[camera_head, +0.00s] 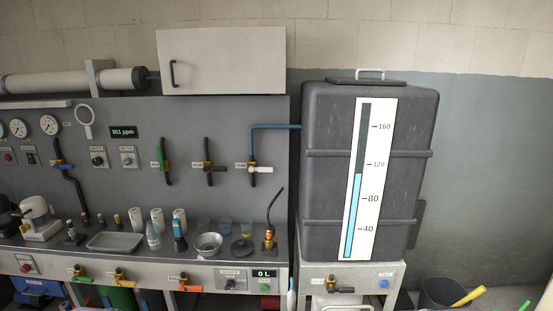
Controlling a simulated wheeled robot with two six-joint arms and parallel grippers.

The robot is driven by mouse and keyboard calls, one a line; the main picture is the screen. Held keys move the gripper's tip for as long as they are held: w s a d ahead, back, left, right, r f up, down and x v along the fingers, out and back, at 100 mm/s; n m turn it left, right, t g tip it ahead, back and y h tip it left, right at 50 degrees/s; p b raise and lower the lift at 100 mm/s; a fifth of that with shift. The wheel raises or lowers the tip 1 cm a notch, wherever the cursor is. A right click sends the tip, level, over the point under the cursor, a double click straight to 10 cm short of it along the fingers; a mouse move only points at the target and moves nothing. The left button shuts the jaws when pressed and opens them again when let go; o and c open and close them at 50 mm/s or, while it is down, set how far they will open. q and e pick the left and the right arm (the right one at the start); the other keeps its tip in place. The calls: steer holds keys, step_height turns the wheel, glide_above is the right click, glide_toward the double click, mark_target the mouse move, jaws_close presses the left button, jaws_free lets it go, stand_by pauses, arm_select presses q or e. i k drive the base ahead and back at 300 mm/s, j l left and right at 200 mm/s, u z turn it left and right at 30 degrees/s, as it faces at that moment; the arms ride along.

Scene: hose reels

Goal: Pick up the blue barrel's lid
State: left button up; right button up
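A blue container (38,293) shows in part under the left end of the bench, at the bottom edge of the head view. I cannot tell whether it is the blue barrel, and I cannot make out a lid on it. A green barrel-like container (118,298) stands to its right under the bench, cut off by the frame. Neither of my grippers is in view.
The bench (140,254) carries bottles, a tray (115,241), a bowl (208,244) and cups. Valves and gauges line the grey panel behind. A large dark tank (328,190) stands right. A dark bucket (438,291) with a yellow-handled item is on the floor, far right.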

mark_target(241, 248)
steer(key=i+j+u, duration=0.15)
steer(key=u, duration=0.35)
steer(key=i+u, duration=0.3)
steer(key=u, duration=0.15)
